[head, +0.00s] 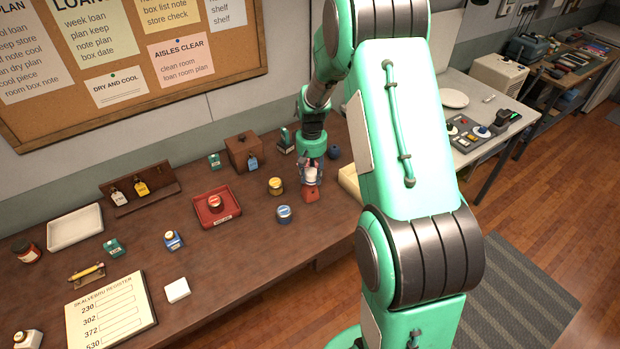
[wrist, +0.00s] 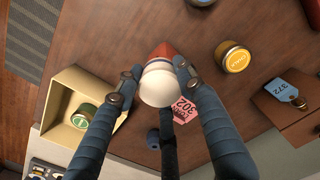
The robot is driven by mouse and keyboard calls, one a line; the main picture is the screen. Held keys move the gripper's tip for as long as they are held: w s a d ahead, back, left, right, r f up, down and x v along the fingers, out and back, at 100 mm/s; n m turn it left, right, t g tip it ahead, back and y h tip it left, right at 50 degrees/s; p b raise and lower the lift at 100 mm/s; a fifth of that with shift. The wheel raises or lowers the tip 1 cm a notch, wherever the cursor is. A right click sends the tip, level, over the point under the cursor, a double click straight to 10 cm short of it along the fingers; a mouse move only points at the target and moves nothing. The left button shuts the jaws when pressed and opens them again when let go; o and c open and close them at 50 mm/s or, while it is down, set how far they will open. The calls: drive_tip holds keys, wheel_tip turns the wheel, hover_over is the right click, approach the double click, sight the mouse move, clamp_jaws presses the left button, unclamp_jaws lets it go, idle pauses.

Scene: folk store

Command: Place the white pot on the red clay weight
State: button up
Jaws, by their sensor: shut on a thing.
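The white pot (head: 311,172) is between the fingers of my gripper (head: 311,178), low over the wooden counter. In the wrist view the rounded white pot (wrist: 158,88) sits between both fingertips of my gripper (wrist: 152,82), which is shut on it. The red clay weight (head: 310,194) is on the counter just below the pot in the head view. In the wrist view only part of the red weight (wrist: 163,50) shows beyond the pot, which hides the rest. I cannot tell whether pot and weight touch.
A yellow-lidded jar (head: 276,186) and a blue-lidded jar (head: 284,214) stand left of the weight. A red tray (head: 230,218) holds another jar. A pale open box (wrist: 58,92) with a green-topped jar (wrist: 83,116) and a pink 302 tag (wrist: 182,108) are close by.

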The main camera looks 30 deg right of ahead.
sight(310, 177)
drive_tip(key=shift+w+d, duration=0.2)
drive_tip(key=shift+w, duration=0.35)
drive_tip(key=shift+w+d, duration=0.15)
drive_tip(key=shift+w, duration=0.35)
drive_tip(key=shift+f, duration=0.1)
drive_tip(key=shift+f, duration=1.75)
drive_tip(key=shift+f, duration=0.1)
drive_tip(key=o, duration=1.2)
wheel_tip(310, 177, up, 12)
drive_tip(key=shift+r+p, duration=0.15)
drive_tip(key=shift+p, duration=0.15)
